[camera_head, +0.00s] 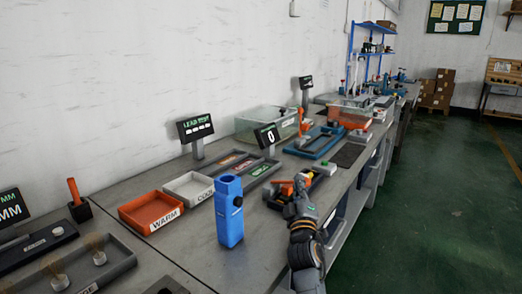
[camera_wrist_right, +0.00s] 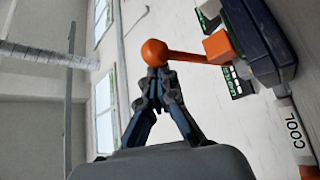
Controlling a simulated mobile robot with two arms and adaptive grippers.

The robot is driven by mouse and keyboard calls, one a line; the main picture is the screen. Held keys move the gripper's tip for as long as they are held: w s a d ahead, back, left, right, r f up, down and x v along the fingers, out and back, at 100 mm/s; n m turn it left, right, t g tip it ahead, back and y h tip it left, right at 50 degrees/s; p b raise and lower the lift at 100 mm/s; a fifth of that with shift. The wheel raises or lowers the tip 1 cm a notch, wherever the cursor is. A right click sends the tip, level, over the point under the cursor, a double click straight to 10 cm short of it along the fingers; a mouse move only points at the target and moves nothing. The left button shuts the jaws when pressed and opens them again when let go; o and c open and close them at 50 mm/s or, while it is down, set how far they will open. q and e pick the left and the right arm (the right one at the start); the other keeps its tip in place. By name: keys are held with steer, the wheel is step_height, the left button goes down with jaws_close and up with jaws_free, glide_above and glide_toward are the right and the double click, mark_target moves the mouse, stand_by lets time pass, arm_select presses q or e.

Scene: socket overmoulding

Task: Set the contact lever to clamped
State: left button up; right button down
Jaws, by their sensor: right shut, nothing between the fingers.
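The orange contact lever (camera_wrist_right: 190,56) has a round ball knob (camera_wrist_right: 155,52) at its free end. It joins an orange block (camera_wrist_right: 218,45) on a dark blue housing (camera_wrist_right: 262,42). My right gripper (camera_wrist_right: 157,77) is shut and empty, its fingertips appearing right at the knob; I cannot tell whether they touch it. In the head view my right gripper (camera_head: 300,188) is over the bench at the dark fixture, and small orange parts (camera_head: 285,187) show beside it. The gripper partly hides the lever there. My left gripper is not in view.
A blue upright bottle-like holder (camera_head: 229,212) stands on the bench left of my right arm. The orange WARM tray (camera_head: 148,222) and white COOL tray (camera_head: 188,178) lie further left. A display reading 0 (camera_head: 267,135) stands behind the fixture. The bench front between holder and arm is clear.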

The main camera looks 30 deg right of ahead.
steer(key=shift+d+f, duration=0.1)
steer(key=shift+f, duration=0.05)
steer(key=v, duration=0.6)
steer(key=shift+s, duration=0.25)
steer(key=shift+s+a+f, duration=0.15)
steer(key=shift+s+a, duration=0.25)
steer(key=shift+a, duration=0.1)
